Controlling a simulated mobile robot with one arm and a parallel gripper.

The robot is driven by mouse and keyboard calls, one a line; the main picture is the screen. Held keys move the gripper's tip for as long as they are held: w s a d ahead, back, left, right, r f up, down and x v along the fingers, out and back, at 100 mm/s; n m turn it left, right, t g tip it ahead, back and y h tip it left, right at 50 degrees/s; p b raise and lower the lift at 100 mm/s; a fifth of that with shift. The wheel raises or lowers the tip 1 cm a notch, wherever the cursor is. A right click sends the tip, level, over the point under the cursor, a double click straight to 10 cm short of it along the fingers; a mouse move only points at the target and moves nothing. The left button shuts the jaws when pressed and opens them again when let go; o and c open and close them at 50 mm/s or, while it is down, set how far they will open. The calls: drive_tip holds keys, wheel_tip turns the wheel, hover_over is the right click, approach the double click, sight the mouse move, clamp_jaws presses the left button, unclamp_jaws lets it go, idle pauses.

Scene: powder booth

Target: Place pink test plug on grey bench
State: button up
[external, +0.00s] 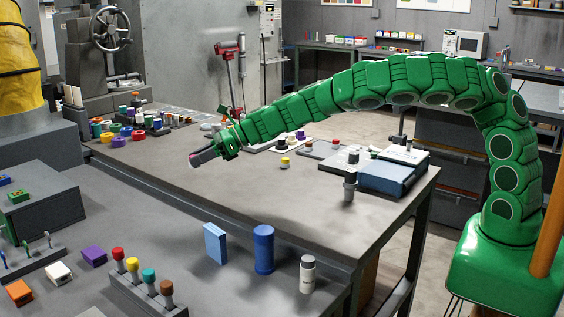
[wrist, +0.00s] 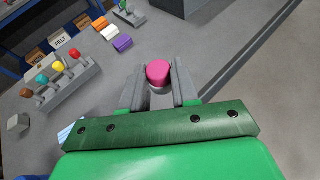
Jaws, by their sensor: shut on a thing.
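My gripper (external: 200,157) reaches out to the left at the end of the green arm, above the grey bench (external: 150,170). In the wrist view, my gripper (wrist: 159,80) is shut on the pink test plug (wrist: 158,72), whose rounded pink top shows between the two grey fingers. A paler part shows below the pink top. In the external view the plug is small at the fingertips and hard to make out. It is held above the bench surface, which also fills much of the wrist view (wrist: 105,110).
Near the front, a rack holds several coloured knobs (external: 118,253). Orange, white and purple blocks (external: 93,256) lie beside it. A light blue block (external: 215,243), a blue cylinder (external: 264,250) and a white bottle (external: 307,274) stand to the right. Bare surface lies between these and my gripper.

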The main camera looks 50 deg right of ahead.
drive_tip(key=s+a+f+n+g+y, duration=0.1)
drive_tip(key=s+a+f+n+g, duration=0.1)
drive_tip(key=s+a, duration=0.5)
drive_tip(key=s+a+f+n+g+y, duration=0.1)
drive_tip(key=s+a+n+g, duration=0.1)
drive_tip(key=s+a, duration=0.5)
drive_tip(key=shift+w+a+f, duration=1.65)
drive_tip(key=shift+w+a, duration=0.25)
drive_tip(key=shift+w, duration=0.15)
drive_tip(key=shift+w+a+f, duration=1.7)
drive_tip(key=shift+w+a, duration=0.25)
drive_tip(key=shift+w, duration=0.15)
drive_tip(key=shift+w+a+f, duration=1.65)
drive_tip(key=shift+w+a, duration=0.25)
drive_tip(key=shift+w, duration=0.15)
drive_tip(key=shift+w+f, duration=0.15)
drive_tip(key=shift+f, duration=1.4)
